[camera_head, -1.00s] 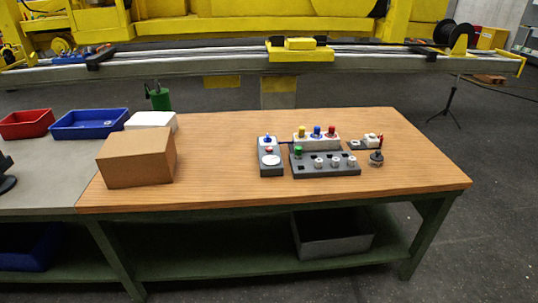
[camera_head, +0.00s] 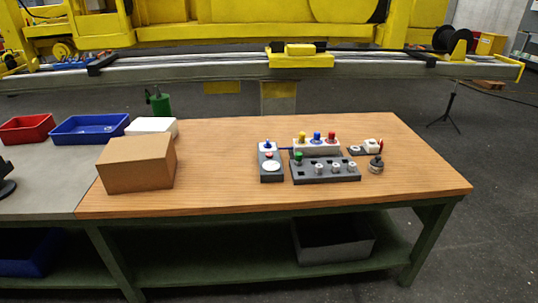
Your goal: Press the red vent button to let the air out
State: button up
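A small dark grey box (camera_head: 265,176) sits on the wooden table, at the left of a group of devices. Its top carries a blue knob (camera_head: 267,146), a small red button (camera_head: 268,154) and a round white disc (camera_head: 271,166). The red button lies between the knob and the disc. It is too small to tell whether it is pressed. A blue line runs right from the box to a white block (camera_head: 300,147) with yellow, blue and red knobs. My gripper is not in view.
A dark block (camera_head: 325,177) with a green knob and several light fittings lies beside the box. A round grey fitting (camera_head: 376,166) stands further right. A brown carton (camera_head: 136,166) stands at left. The wooden table (camera_head: 218,190) is bare between carton and devices.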

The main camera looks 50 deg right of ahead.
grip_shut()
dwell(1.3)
